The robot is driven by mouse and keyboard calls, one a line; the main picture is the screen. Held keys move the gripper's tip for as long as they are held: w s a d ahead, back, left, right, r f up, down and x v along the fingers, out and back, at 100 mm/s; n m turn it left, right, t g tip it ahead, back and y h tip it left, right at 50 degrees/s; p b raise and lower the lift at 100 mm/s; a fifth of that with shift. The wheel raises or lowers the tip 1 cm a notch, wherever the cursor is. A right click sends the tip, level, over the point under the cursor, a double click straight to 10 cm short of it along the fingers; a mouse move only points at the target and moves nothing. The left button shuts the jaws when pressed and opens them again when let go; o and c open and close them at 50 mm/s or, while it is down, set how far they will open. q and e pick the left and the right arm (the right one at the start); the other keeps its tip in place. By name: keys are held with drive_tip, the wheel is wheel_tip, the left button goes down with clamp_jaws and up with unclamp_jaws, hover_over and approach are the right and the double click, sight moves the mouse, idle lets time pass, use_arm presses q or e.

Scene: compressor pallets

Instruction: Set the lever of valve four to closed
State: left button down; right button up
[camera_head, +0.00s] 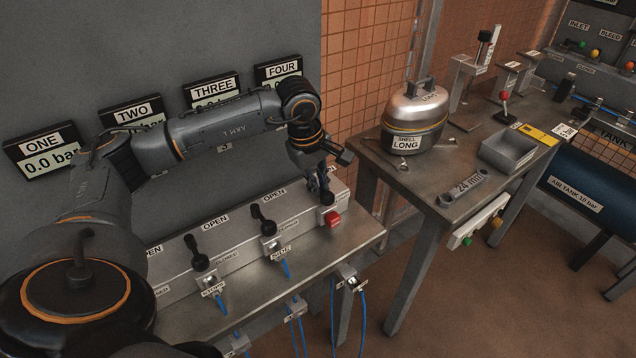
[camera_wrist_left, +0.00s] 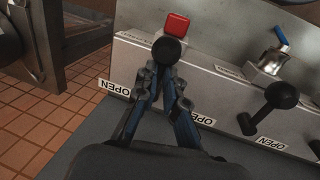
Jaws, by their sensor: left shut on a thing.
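The lever of valve four has a round black knob (camera_head: 327,197) and is at the right end of the grey valve panel, below the display marked FOUR (camera_head: 278,69). My left gripper (camera_head: 321,187) reaches down to it from above and is shut on it. In the left wrist view the two fingers (camera_wrist_left: 165,76) close around the lever just behind its black knob (camera_wrist_left: 168,49). The fingers hide most of the lever's stem. An OPEN label (camera_wrist_left: 115,88) lies to the left of the fingers. My right gripper is out of view.
A red block (camera_head: 332,218) sits right by the knob. Black levers of other valves (camera_head: 263,219) (camera_head: 196,251) stand to the left, with blue hoses below. A side table (camera_head: 375,158) at right holds a silver pot (camera_head: 412,112) and a grey tray (camera_head: 508,153).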

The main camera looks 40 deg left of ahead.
use_arm(q)
drive_tip(key=shift+s+d+f, duration=0.1)
drive_tip(key=shift+d, duration=0.25)
drive_tip(key=c, duration=1.4)
unclamp_jaws()
drive_tip(key=shift+c, duration=0.2)
drive_tip(key=shift+d, duration=0.15)
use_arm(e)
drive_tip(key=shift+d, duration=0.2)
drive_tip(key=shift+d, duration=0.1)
use_arm(q)
drive_tip(key=shift+a+r, duration=0.2)
drive_tip(key=shift+r, duration=0.2)
drive_tip(key=v, duration=1.1)
drive_tip(key=shift+d+r, duration=0.2)
drive_tip(key=shift+d, duration=0.05)
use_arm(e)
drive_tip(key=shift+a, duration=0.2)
